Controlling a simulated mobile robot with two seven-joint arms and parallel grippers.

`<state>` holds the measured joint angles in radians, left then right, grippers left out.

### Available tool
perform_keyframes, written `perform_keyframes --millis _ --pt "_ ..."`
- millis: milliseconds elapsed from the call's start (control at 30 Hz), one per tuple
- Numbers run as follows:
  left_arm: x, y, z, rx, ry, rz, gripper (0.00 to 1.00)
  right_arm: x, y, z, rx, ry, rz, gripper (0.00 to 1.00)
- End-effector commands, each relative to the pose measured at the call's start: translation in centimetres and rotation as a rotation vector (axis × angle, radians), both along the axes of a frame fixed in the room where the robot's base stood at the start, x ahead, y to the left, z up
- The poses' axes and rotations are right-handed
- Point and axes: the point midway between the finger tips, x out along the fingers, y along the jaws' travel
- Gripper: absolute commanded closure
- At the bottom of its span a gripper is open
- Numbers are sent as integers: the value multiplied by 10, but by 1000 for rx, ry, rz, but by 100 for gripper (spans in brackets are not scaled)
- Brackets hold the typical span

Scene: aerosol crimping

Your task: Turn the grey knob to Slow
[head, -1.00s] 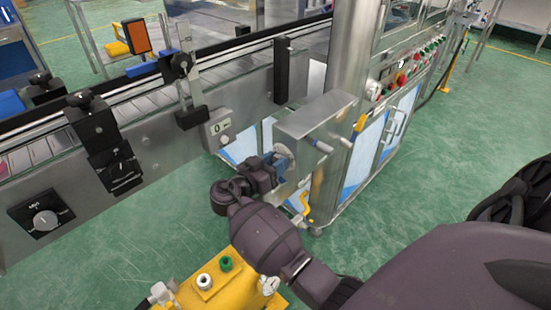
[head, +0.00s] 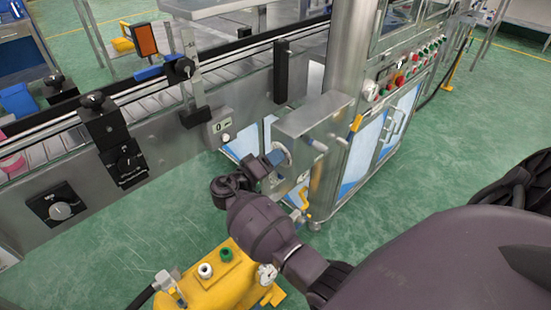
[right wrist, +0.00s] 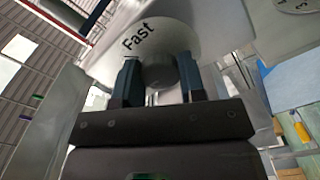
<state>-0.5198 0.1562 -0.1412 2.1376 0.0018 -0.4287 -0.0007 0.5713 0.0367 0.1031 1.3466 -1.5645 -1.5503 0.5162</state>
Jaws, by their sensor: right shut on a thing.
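The grey knob (right wrist: 159,72) sits on a round pale dial plate (right wrist: 180,30) marked "Fast" in the right wrist view. The word Slow does not show. My right gripper (right wrist: 160,78) has one finger on each side of the knob and is shut on it. In the head view the right gripper (head: 276,157) reaches the front face of a steel box (head: 310,122) beside the conveyor. The dial plate's edge (head: 283,150) shows there behind the fingers, which hide the knob. My left gripper is not in view.
The conveyor (head: 160,98) runs along the left, with another dial (head: 60,210) on its side. A yellow machine (head: 225,280) stands below my right arm. A steel column (head: 347,60) and a cabinet with buttons (head: 405,80) stand right of the box. Green floor is open at right.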

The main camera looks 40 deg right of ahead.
Motion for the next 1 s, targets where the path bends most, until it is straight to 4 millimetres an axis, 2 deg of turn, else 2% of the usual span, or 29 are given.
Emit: perform_keyframes --millis 300,500,700,1000 --pt "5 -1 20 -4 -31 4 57 0 1 3 -21 291 1 86" --pt "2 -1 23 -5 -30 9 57 0 1 3 -35 452 0 86" --pt "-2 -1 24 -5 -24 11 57 0 1 2 -44 571 0 86" --pt "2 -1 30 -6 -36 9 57 0 1 0 -50 660 -1 86"
